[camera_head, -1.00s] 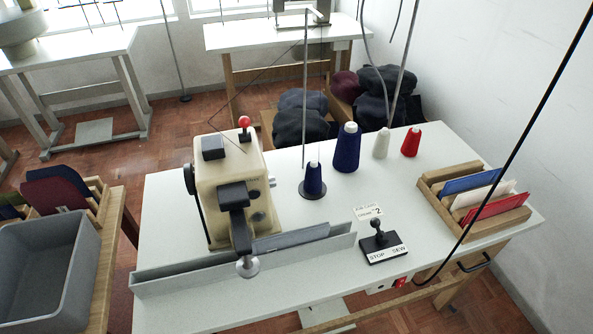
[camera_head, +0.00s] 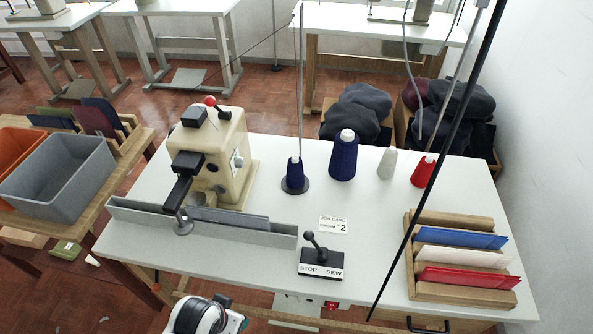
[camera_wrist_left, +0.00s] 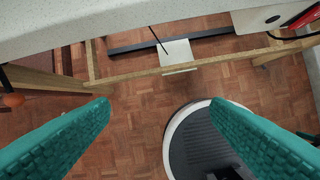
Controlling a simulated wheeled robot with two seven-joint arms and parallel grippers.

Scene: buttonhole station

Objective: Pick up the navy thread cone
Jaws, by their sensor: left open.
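Two navy thread cones stand upright on the white sewing table (camera_head: 270,225). The larger navy thread cone (camera_head: 343,158) stands free towards the back edge. A smaller navy cone (camera_head: 294,176) sits on a dark round base beside a thin upright rod, left of the larger one. My left gripper (camera_wrist_left: 160,102) shows in the left wrist view with two teal ribbed fingers spread wide and nothing between them. It points down past the table's front edge at the floor, and no cone shows in that view. My right gripper is not in view.
A cream cone (camera_head: 386,162) and a red cone (camera_head: 423,171) stand right of the larger navy cone. A cream sewing machine (camera_head: 225,150) stands left. A wooden rack (camera_head: 425,217) with coloured pieces is at the right. A black lever box (camera_head: 321,263) sits near the front edge.

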